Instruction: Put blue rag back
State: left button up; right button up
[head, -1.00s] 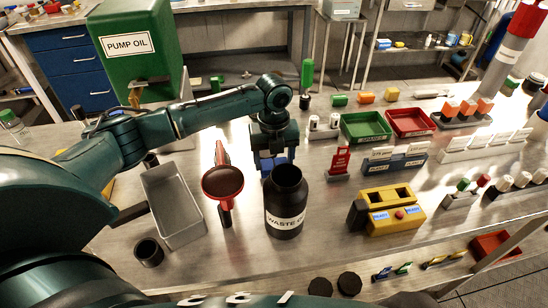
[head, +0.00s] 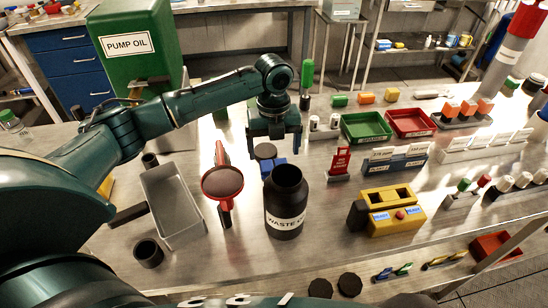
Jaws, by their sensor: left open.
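The blue rag (head: 268,166) lies on the metal bench, behind the black waste oil bottle (head: 286,205) and partly hidden by it. A round dark item (head: 265,151) sits just behind the rag. My left gripper (head: 274,146) is open and points down above the rag, apart from it and empty. My right gripper is not in view.
A red funnel (head: 222,182) and a grey tray (head: 172,205) stand left of the bottle. A yellow box (head: 393,211) and a red sign stand (head: 340,163) are to the right. Green (head: 366,126) and red trays (head: 410,122) lie farther back.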

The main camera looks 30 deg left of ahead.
aim_at(274, 164)
pick_arm(q)
notch_tip(274, 164, up, 8)
dwell(0.7)
